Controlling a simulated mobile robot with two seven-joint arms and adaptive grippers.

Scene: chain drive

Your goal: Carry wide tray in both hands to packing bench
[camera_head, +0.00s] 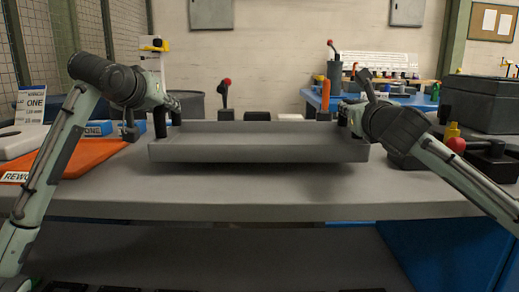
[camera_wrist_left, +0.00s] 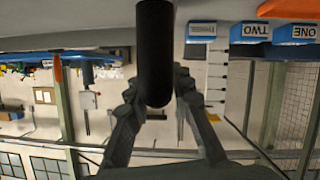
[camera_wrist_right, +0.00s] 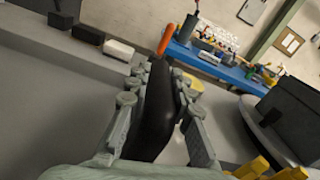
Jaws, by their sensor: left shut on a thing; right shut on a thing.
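The wide grey tray (camera_head: 258,153) is in the middle of the head view, roughly level, over a grey bench top (camera_head: 270,196). A dark shadow lies under its front edge, and it looks slightly raised. My left gripper (camera_head: 168,106) is shut on the black handle at the tray's left end; this handle (camera_wrist_left: 154,50) stands between the fingers in the left wrist view. My right gripper (camera_head: 352,116) is shut on the right-end handle, which shows as a black bar (camera_wrist_right: 158,105) in the right wrist view. The handles' lower ends are partly hidden.
An orange mat (camera_head: 85,157) marked REWORK lies at left. At right stand a dark grey crate (camera_head: 481,105) and a black fixture with a red knob (camera_head: 457,145). A red-knobbed lever (camera_head: 226,92) stands behind the tray. A blue table (camera_head: 380,103) stands farther back. The front bench strip is clear.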

